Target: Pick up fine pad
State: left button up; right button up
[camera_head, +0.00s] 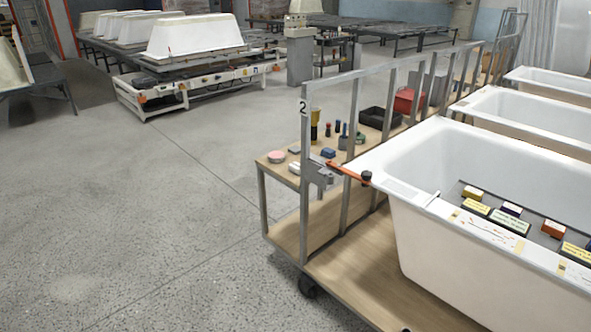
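Several small coloured blocks sit on a dark board (535,219) inside the nearest white bathtub (430,250), at the right. The print is too small to read, so I cannot tell which block, if any, is the fine pad. A pink round pad (276,157) and a blue block (328,153) lie on the wooden side shelf. Neither gripper is in view.
The tub stands on a wheeled wooden cart with a grey metal rail (355,150) along its left side. A marked white card (490,232) lies on the tub's near rim. A red bin (408,101) and black tray (380,118) stand farther back. The floor at left is clear.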

aim_at(294, 167)
jog(key=i+j, duration=0.1)
jog(key=i, duration=1.05)
jog(key=j+z, duration=0.1)
jog(key=z, duration=0.6)
jog(key=j+z, duration=0.15)
jog(key=z, duration=0.2)
jog(key=j+z, duration=0.4)
jog(key=j, duration=0.2)
jog(key=k+j+z, duration=0.1)
jog(key=j+z, duration=0.35)
jog(key=k+j, duration=0.1)
jog(key=j, duration=0.35)
jog(key=k+j+z, duration=0.1)
jog(key=j, duration=0.35)
jog(key=k+j, duration=0.15)
jog(key=j, duration=0.3)
